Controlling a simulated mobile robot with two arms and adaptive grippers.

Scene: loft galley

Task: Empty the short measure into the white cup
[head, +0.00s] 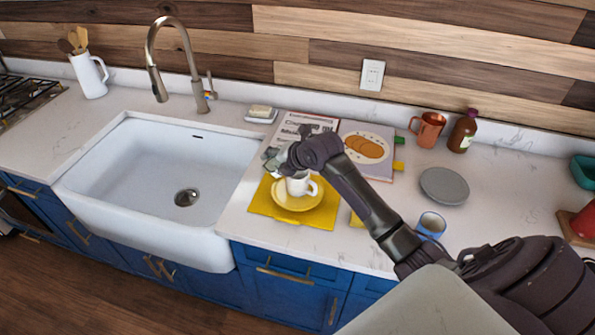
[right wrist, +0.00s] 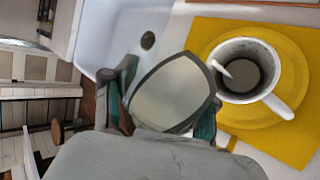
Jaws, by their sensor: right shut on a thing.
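The white cup (right wrist: 288,108) stands upright on a yellow saucer (head: 287,204), with its handle to the right in the head view (head: 313,188). Its inside is grey and dark. My right gripper (head: 277,157) is just above and left of the cup in the head view. In the right wrist view its fingers are shut on the short measure (right wrist: 172,95), which has a dark rim and a pale inside and is tilted by the cup. A short white streak (right wrist: 222,69) runs from the measure's lip into the cup; it looks like a pour. My left gripper is out of view.
The saucer lies on a yellow mat (head: 260,203) near the counter's front edge. The sink (head: 150,165) is to the left. Magazines (head: 364,146) lie behind. A grey plate (head: 444,186), blue cup (head: 431,224), copper mug (head: 428,130) and brown bottle (head: 462,132) stand to the right.

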